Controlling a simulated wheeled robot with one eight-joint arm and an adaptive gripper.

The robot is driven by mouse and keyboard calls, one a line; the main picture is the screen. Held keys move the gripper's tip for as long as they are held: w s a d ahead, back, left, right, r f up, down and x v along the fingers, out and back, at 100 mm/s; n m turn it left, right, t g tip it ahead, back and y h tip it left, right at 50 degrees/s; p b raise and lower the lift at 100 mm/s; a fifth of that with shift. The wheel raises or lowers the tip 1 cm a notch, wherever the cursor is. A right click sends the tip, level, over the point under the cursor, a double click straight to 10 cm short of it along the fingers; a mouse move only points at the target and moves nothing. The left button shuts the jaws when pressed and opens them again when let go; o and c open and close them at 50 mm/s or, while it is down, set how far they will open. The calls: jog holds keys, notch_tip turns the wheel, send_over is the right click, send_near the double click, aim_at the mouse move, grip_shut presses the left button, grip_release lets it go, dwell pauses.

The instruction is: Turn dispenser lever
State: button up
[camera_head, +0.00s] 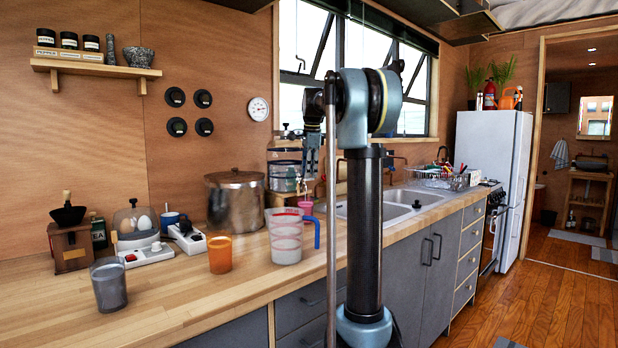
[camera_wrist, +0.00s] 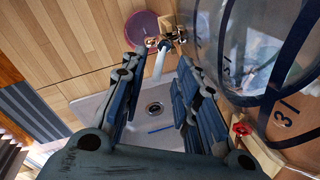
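The dispenser (camera_head: 284,168) is a clear jar with dark blue bands on the counter by the window; it fills the right side of the wrist view (camera_wrist: 232,45). A small brass tap (camera_wrist: 172,38) with a pale lever-like part (camera_wrist: 160,62) shows at its lower front. My gripper (camera_head: 309,172) points down beside the dispenser in the head view. In the wrist view its fingers (camera_wrist: 160,75) are apart and empty, with the pale part between and beyond their tips. I cannot tell if they touch it. A pink cup (camera_wrist: 141,24) stands below the tap.
The sink (camera_wrist: 140,110) lies under my gripper. A red knob (camera_wrist: 240,128) is near the dispenser base. A measuring jug (camera_head: 286,238), an orange cup (camera_head: 219,254) and a steel pot (camera_head: 234,205) stand on the counter.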

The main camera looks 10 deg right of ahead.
jog(key=shift+w+f, duration=0.2)
jog(key=shift+f, duration=0.7)
grip_shut()
